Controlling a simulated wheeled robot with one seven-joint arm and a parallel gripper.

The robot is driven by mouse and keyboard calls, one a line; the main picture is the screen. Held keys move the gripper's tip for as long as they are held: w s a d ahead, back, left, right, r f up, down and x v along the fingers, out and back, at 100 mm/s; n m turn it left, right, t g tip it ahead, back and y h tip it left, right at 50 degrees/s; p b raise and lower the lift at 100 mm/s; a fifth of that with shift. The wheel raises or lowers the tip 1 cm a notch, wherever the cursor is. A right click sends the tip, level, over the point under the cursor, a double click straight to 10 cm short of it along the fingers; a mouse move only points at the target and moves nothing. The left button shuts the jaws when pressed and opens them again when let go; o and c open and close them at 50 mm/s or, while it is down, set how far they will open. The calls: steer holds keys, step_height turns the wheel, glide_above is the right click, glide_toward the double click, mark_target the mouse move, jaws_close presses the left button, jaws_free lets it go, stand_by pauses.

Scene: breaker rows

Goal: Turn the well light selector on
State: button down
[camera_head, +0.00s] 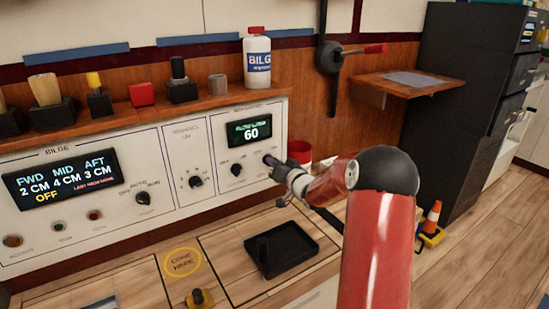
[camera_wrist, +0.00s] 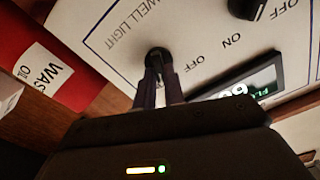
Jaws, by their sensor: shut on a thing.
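The well light selector (camera_wrist: 158,56) is a dark round knob on the white panel, beside the printed words WELL LIGHT. My gripper (camera_wrist: 160,80) is shut on this knob, its two dark fingers on either side of it. In the head view my gripper (camera_head: 277,165) reaches the right end of the panel and mostly covers the knob. The fingers hide the knob's pointer, so I cannot tell its setting.
Another knob (camera_head: 236,169) sits just left, below the display reading 60 (camera_head: 249,131). A red bin (camera_head: 299,152) stands right of the panel. A black tray (camera_head: 281,249) lies on the counter below. A white bottle (camera_head: 257,58) stands on the ledge above.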

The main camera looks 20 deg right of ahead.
steer(key=shift+d+m+p, duration=0.1)
steer(key=shift+m+p, duration=0.7)
steer(key=shift+m, duration=0.7)
steer(key=shift+f, duration=0.1)
steer(key=c, duration=1.5)
jaws_free()
steer(key=s, duration=0.2)
steer(key=s+d, duration=0.1)
steer(key=s, duration=0.4)
steer(key=shift+s+d, duration=0.25)
steer(key=shift+s, duration=0.1)
